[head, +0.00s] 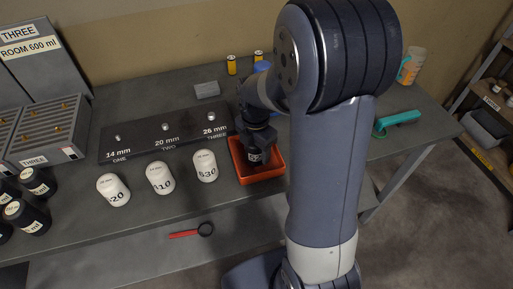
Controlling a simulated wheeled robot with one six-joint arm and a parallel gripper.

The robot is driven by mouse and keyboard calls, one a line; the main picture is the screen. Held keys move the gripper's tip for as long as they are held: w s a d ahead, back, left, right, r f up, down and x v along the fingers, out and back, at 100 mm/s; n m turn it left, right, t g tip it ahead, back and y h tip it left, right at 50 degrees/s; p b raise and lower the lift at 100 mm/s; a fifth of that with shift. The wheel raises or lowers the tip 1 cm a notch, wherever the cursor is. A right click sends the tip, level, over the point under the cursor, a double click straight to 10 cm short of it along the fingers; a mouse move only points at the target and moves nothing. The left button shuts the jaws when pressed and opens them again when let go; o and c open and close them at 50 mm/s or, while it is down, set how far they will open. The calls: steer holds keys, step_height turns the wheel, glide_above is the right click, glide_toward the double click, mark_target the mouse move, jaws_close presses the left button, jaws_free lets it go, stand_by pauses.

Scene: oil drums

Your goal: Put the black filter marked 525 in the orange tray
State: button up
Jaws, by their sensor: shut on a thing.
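My gripper (258,137) points down over the orange tray (277,174) near the front edge of the bench. It is shut on a black filter (256,156), which sits within the tray's outline. A pale label shows on the filter, but its number is too small and too covered to read. I cannot tell whether the filter touches the tray floor. My arm hides what lies to the right of the tray.
Three white filters (161,178) stand left of the tray. A dark board (165,134) with sizes lies behind them. Several black filters (34,217) stand at far left. A red-handled ring tool (204,229) lies below. A teal tool (396,122) lies at right.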

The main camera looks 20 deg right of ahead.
steer(key=shift+f, duration=0.1)
steer(key=o, duration=1.2)
step_height(320, 180, up, 12)
steer(key=shift+w+a+r, duration=0.1)
steer(key=shift+w+r, duration=0.05)
